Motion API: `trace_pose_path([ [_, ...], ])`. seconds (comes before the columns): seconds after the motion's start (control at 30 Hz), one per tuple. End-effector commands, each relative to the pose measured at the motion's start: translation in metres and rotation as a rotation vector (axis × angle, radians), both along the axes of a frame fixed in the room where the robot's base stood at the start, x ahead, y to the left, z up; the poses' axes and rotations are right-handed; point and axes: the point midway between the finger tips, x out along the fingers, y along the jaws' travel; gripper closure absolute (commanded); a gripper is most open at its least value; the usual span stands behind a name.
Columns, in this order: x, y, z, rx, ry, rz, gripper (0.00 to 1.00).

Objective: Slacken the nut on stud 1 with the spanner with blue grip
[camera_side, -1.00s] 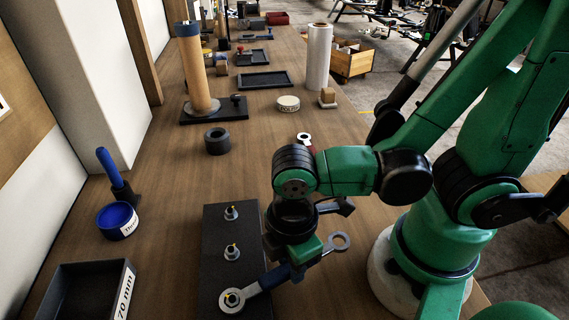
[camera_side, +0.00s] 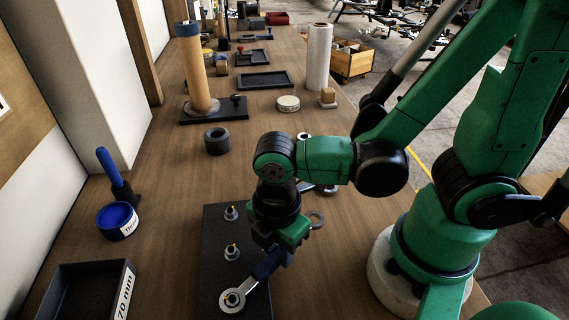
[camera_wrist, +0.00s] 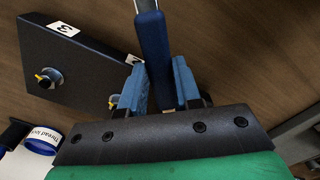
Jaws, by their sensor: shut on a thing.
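The spanner with blue grip (camera_side: 268,264) lies aslant, its near ring end around the nut on the nearest stud (camera_side: 231,299) of the dark block (camera_side: 212,275). Its other ring end (camera_side: 316,219) sticks out to the right. My gripper (camera_side: 272,251) is shut on the blue grip, which also shows between the jaws in the wrist view (camera_wrist: 153,45). Two more studs, a middle one (camera_side: 232,252) and a far one (camera_side: 231,213), carry nuts. The wrist view shows a "3" label (camera_wrist: 63,28) on the block. I cannot read the number at the spanner's stud.
A blue thread-lock tub (camera_side: 117,220) and a blue-handled tool in a holder (camera_side: 111,170) stand left of the block. A black "70 mm" tray (camera_side: 75,290) is at the front left. A dark ring (camera_side: 217,141) lies beyond the block.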

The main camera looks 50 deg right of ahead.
Motion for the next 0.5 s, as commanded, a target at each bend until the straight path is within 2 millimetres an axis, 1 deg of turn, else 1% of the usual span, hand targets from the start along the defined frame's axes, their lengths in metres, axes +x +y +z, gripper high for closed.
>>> trace_pose_path([
  [0.07,0.004,0.001,0.0,0.003,0.0,0.035,1.0],
  [0.17,0.003,0.001,0.002,0.004,0.0,0.032,1.0],
  [0.5,0.003,0.001,0.03,0.004,0.0,0.031,1.0],
])
